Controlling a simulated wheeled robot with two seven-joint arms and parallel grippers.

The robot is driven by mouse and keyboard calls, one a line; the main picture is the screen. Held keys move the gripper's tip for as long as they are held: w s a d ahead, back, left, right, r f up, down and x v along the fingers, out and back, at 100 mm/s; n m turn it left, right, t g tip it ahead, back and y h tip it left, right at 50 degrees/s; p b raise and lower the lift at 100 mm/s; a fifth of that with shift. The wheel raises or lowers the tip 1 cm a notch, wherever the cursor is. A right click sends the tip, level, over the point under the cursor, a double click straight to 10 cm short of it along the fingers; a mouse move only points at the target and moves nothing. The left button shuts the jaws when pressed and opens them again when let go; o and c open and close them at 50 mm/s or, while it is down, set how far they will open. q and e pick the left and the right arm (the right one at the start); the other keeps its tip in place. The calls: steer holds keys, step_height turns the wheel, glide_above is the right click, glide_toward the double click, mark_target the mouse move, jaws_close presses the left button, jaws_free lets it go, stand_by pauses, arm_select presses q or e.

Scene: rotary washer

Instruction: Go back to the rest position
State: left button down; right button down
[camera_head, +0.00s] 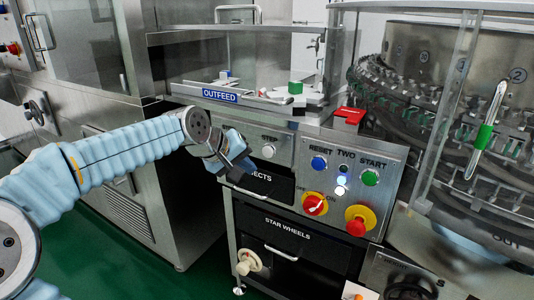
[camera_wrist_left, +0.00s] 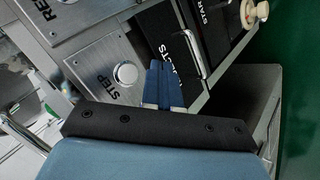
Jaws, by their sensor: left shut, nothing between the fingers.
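My left arm, in a light blue sleeve, comes in from the left in the head view. My left gripper (camera_head: 250,172) is shut and empty. It hangs in front of the machine, near the STEP panel and the rejects drawer (camera_head: 262,190), whose label it partly covers. In the left wrist view its closed blue fingers (camera_wrist_left: 164,88) lie between the white STEP button (camera_wrist_left: 125,74) and the drawer label. I cannot tell the exact gap to the front. My right gripper is not in view.
The control panel (camera_head: 335,184) with blue, green, red and yellow controls stands right of the gripper. Below is the STAR WHEELS drawer (camera_head: 290,232). The glass-guarded rotary washer (camera_head: 440,90) is at the right. Green floor (camera_head: 205,265) is clear at lower left.

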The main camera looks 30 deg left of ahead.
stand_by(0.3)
arm_select(q)
steer(key=w+d+f+m+g, duration=0.1)
steer(key=d+f, duration=0.3)
steer(key=f, duration=0.5)
steer(key=d+f+m+g, duration=0.1)
steer(key=d+f+m, duration=0.15)
steer(key=f, duration=0.65)
steer(key=w+d+f+m+g, duration=0.15)
steer(key=d+f, duration=0.25)
steer(key=f, duration=0.6)
steer(key=s+d+f+g, duration=0.1)
steer(key=s+d+f, duration=0.2)
steer(key=s+f, duration=0.4)
steer(key=s+d+f+m+g+h, duration=0.1)
steer(key=s+d+f, duration=0.3)
steer(key=s+f, duration=0.4)
steer(key=s+d+f+m+g, duration=0.1)
steer(key=s+d+f+g, duration=0.1)
steer(key=s+d+f, duration=0.2)
steer(key=s+f, duration=0.3)
steer(key=shift+s+d+f+h, duration=0.15)
steer(key=shift+s+d+h, duration=0.1)
steer(key=shift+h, duration=0.15)
steer(key=shift+a+g, duration=0.1)
steer(key=shift+g, duration=0.15)
